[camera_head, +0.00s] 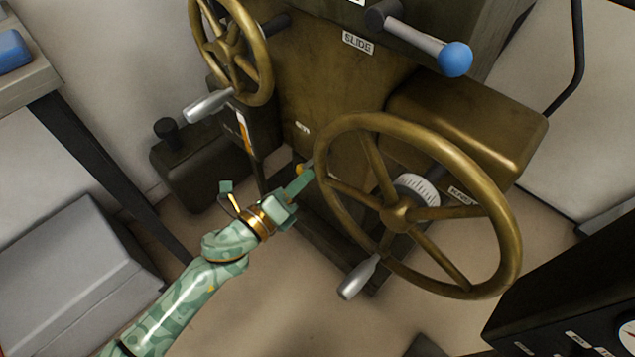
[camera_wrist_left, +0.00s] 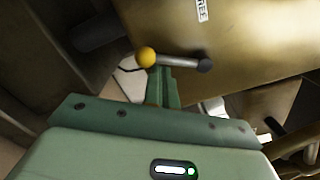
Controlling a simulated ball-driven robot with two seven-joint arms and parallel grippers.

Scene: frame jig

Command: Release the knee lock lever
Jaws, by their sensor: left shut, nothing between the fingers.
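The knee lock lever, a short grey rod with a yellow ball, shows in the left wrist view (camera_wrist_left: 178,61). Its dark pivot end is at the right, on the brown machine body, and its ball at the left. In the head view only the yellow ball (camera_head: 300,168) shows, mostly hidden by my gripper. My left gripper (camera_head: 305,178) is shut and empty. In the wrist view its fingertips (camera_wrist_left: 160,72) lie just below the rod, close to the ball. I cannot tell whether they touch it. My right gripper is not in view.
A large brass handwheel (camera_head: 396,214) with a grey crank handle stands just right of my left gripper. A smaller handwheel (camera_head: 229,45) is above. A blue-knobbed lever (camera_head: 454,59) is at the top right. A grey box (camera_head: 70,275) lies on the floor at the left.

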